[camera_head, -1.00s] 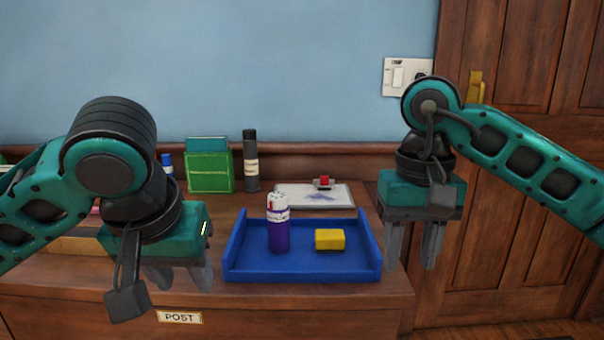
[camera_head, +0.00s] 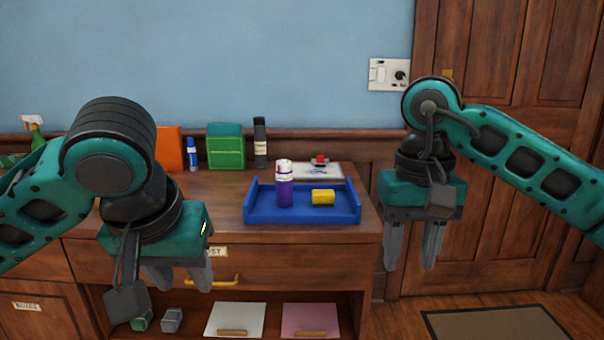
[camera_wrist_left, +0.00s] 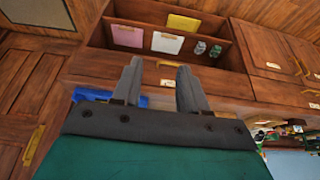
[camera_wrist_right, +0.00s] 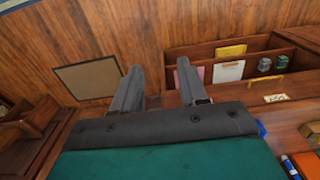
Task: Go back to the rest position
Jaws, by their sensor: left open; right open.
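My left gripper (camera_head: 180,277) hangs open and empty in front of the cabinet, at the left of the head view. My right gripper (camera_head: 412,257) hangs open and empty to the right of the cabinet, in front of the door. In the left wrist view the left fingers (camera_wrist_left: 158,88) are apart with nothing between them. In the right wrist view the right fingers (camera_wrist_right: 158,88) are also apart and empty.
A blue tray (camera_head: 300,217) on the cabinet top holds a purple-and-white bottle (camera_head: 284,188) and a yellow block (camera_head: 323,197). An open shelf lies below. A mat (camera_head: 494,324) lies on the floor at right.

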